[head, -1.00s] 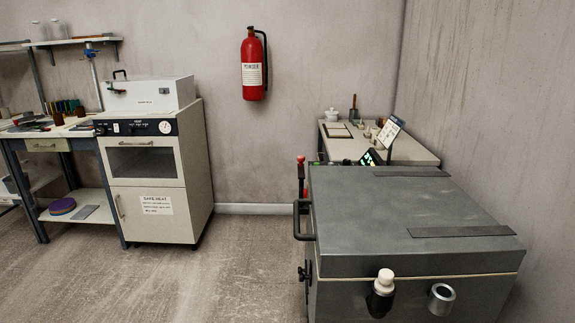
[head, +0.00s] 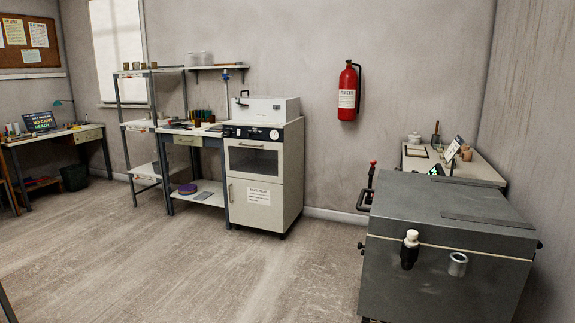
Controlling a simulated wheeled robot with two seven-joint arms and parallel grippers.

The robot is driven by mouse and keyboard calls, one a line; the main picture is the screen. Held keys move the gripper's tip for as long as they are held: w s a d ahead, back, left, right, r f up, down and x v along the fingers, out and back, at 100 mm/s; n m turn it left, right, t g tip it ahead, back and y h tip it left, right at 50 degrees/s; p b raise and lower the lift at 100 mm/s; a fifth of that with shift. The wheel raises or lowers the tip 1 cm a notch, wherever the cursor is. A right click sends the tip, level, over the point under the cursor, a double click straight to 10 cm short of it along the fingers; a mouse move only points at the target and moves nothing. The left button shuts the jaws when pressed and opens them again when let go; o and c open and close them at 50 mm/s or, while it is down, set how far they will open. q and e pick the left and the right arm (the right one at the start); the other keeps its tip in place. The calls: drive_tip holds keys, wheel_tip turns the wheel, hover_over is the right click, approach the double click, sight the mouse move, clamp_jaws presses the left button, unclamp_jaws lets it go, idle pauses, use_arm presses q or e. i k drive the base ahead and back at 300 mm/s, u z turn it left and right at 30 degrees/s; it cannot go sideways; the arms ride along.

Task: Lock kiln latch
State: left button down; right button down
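A large grey chest with a flat lid (head: 440,207), which looks like the kiln, stands at the right. Its lid is down, with a pale seam under it. A black handle (head: 364,200) sticks out from its left side. A red-tipped lever (head: 373,168) rises behind the handle. On the front are a black fitting with a white knob (head: 410,246) and a short metal tube (head: 458,264). I cannot tell which part is the latch or whether it is locked. Neither of my grippers is in view.
A cream oven cabinet (head: 263,185), a metal shelf rack (head: 137,150) and a desk (head: 60,140) line the back and left. A side table (head: 455,168) stands behind the chest. A red extinguisher (head: 348,92) hangs on the wall. The floor (head: 190,265) in the middle is clear.

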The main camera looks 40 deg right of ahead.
sight(373, 163)
drive_tip(key=z, duration=0.55)
drive_tip(key=i, duration=2.5)
drive_tip(key=z, duration=2.25)
drive_tip(key=i, duration=0.7)
drive_tip(key=z, duration=0.7)
